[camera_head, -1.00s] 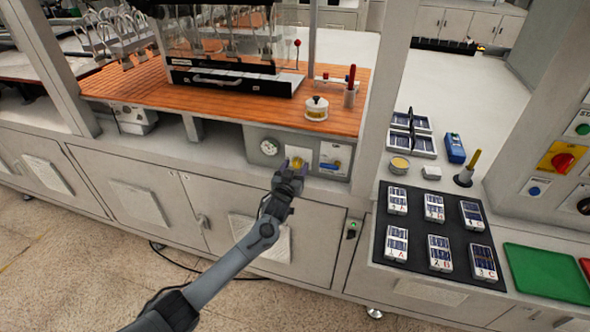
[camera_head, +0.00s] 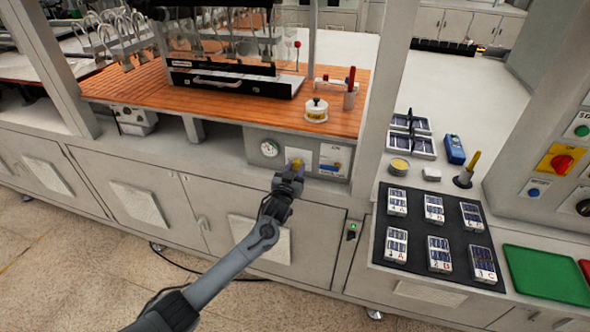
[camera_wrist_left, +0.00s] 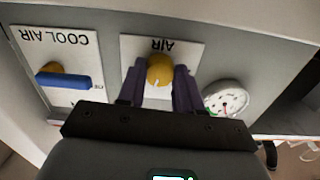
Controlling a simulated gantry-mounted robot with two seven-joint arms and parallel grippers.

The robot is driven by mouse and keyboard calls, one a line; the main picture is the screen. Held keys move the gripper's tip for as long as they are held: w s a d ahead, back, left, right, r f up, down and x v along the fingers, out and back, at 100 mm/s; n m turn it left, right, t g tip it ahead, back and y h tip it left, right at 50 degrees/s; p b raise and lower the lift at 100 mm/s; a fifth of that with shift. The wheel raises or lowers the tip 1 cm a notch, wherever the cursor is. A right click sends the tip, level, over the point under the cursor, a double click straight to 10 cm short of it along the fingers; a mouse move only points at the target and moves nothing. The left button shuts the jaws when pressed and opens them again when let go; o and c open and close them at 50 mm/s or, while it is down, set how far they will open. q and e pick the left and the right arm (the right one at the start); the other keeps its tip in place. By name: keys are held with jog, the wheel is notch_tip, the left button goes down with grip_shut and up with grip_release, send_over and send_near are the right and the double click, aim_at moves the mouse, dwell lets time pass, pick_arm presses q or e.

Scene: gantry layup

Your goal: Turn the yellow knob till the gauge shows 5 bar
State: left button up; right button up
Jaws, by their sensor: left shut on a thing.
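The yellow knob (camera_wrist_left: 160,72) sits on a white plate marked AIR (camera_wrist_left: 192,50) on the grey panel. It also shows in the head view (camera_head: 297,163), partly behind my gripper. My left gripper (camera_wrist_left: 158,90) has one finger on each side of the knob and is shut on it; it also shows in the head view (camera_head: 291,171). The round white gauge (camera_wrist_left: 226,98) is beside the plate, and in the head view it is left of the knob (camera_head: 269,148). Its reading is too small to tell. My right gripper is not in view.
A COOL AIR plate (camera_wrist_left: 58,55) with a blue lever (camera_wrist_left: 62,82) is on the knob's other side. The wooden bench top (camera_head: 240,105) overhangs the panel. A black mat (camera_head: 424,208) with several labelled packs lies on the right.

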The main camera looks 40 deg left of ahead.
pick_arm(q)
jog(key=m+p, duration=0.1)
jog(key=m, duration=0.2)
jog(key=shift+r, duration=0.15)
jog(key=m+p, duration=0.1)
jog(key=m, duration=0.1)
jog(key=shift+m+p, duration=0.35)
jog(key=shift+m, duration=0.05)
jog(key=m+p, duration=0.1)
jog(key=m, duration=0.4)
jog(key=shift+a+p, duration=0.1)
jog(key=shift+p, duration=0.25)
jog(key=shift+m, duration=0.9)
jog(key=shift+p, duration=0.3)
jog(key=o, duration=1)
jog(key=shift+o, duration=0.2)
